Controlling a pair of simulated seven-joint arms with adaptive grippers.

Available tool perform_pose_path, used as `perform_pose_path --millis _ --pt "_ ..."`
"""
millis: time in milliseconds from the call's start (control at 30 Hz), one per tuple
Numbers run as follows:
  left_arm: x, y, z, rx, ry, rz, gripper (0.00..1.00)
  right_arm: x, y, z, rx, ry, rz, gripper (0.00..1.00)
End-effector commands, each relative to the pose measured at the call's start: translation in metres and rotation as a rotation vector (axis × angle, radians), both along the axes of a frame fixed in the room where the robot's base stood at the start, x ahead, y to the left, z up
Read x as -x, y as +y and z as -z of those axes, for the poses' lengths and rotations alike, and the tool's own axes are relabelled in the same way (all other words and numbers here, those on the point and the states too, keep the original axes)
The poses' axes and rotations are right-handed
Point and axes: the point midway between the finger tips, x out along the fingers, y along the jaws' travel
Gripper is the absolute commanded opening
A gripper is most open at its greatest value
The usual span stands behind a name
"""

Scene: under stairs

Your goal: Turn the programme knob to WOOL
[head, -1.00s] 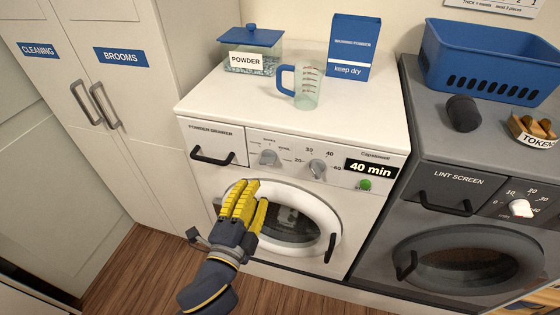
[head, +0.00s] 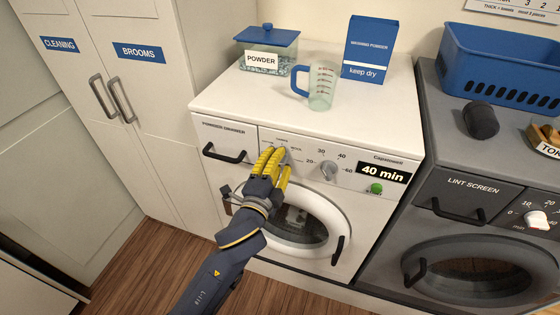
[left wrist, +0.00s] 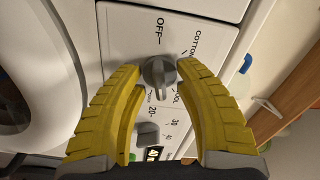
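The programme knob (left wrist: 159,73) is a grey dial with a raised bar on the white washer's panel. In the left wrist view its bar runs up and down, the lower end beside the partly hidden WOOL label (left wrist: 180,98). OFF (left wrist: 159,27) is above it and COTTON (left wrist: 196,42) at upper right. My left gripper (head: 273,154) is at the knob; in the left wrist view its yellow fingertips (left wrist: 159,68) sit against both sides of it. In the head view the fingers mostly hide the knob. My right gripper is not in view.
The temperature knob (head: 328,170) is right of the gripper, then the 40 min display (head: 382,173) and a green button (head: 376,188). The powder drawer handle (head: 224,154) sticks out at left. A measuring jug (head: 321,88) stands on the washer (head: 235,99).

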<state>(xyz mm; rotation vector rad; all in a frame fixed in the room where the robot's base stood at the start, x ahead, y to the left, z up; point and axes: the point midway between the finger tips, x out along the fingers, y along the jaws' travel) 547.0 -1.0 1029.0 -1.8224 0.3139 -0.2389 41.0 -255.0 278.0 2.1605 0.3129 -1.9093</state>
Motion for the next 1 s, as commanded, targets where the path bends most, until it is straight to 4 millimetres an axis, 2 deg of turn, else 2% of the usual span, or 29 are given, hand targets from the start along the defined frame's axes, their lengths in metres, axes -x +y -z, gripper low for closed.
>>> perform_pose_path --millis 167,200,500,767,1000 --pt "0.0000 0.0000 0.0000 0.000 0.000 0.000 0.33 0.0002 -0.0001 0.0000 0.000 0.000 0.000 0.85" --pt "0.0000 0.0000 0.0000 0.000 0.000 0.000 0.36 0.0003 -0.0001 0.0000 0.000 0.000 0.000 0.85" --pt "0.0002 0.0000 0.0001 0.000 0.000 0.000 0.01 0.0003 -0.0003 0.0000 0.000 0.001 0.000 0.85" --pt "0.0003 -0.0001 0.0000 0.008 0.003 0.000 0.00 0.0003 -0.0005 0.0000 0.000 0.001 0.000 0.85" --pt "0.0006 -0.0004 0.0003 0.251 0.091 -0.002 0.00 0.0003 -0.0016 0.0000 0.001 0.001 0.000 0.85"
